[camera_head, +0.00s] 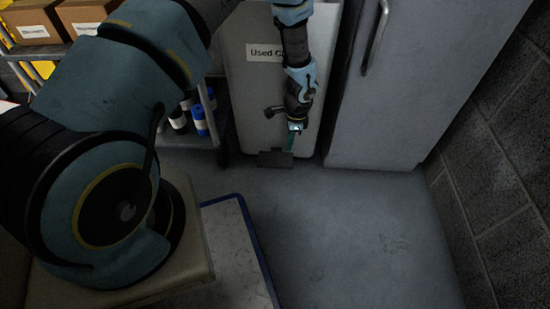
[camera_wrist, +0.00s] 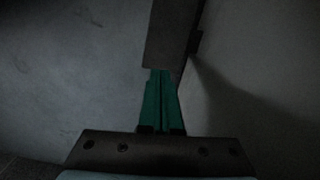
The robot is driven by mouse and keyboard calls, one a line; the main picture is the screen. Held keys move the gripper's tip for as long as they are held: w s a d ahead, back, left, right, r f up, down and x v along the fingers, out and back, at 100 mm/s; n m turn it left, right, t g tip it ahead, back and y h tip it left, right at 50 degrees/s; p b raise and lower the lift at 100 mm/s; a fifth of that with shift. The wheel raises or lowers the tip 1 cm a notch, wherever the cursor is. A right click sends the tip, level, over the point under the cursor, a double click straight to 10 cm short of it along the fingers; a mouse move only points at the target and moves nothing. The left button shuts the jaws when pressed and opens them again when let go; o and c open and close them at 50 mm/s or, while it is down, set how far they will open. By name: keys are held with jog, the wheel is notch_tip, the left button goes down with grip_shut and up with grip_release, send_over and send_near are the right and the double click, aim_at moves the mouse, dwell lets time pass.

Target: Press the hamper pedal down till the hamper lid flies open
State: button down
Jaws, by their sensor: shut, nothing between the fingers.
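The hamper (camera_head: 247,90) is a pale grey bin with a label starting "Used C", at the top middle of the head view. Its lid is not visible there. The pedal (camera_head: 272,159) is a small dark plate low at the hamper's front, just above the floor. It also shows as a dark bar at the top middle of the wrist view (camera_wrist: 172,35). My gripper (camera_head: 291,146) points down in front of the hamper. Its green fingers (camera_wrist: 160,78) are shut and empty, with tips at the pedal's near end in the wrist view. I cannot tell whether they touch it.
A grey cabinet (camera_head: 410,90) with a handle stands right of the hamper, and a block wall (camera_head: 500,170) is at far right. A cart (camera_head: 190,142) with bottles stands left. A blue-edged mat (camera_head: 232,250) lies in front. The floor (camera_head: 350,230) at centre right is clear.

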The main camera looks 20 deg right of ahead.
notch_tip(320, 180, up, 3)
jog(key=shift+d+f+p, duration=0.1)
jog(key=shift+p, duration=0.2)
dwell(1.0)
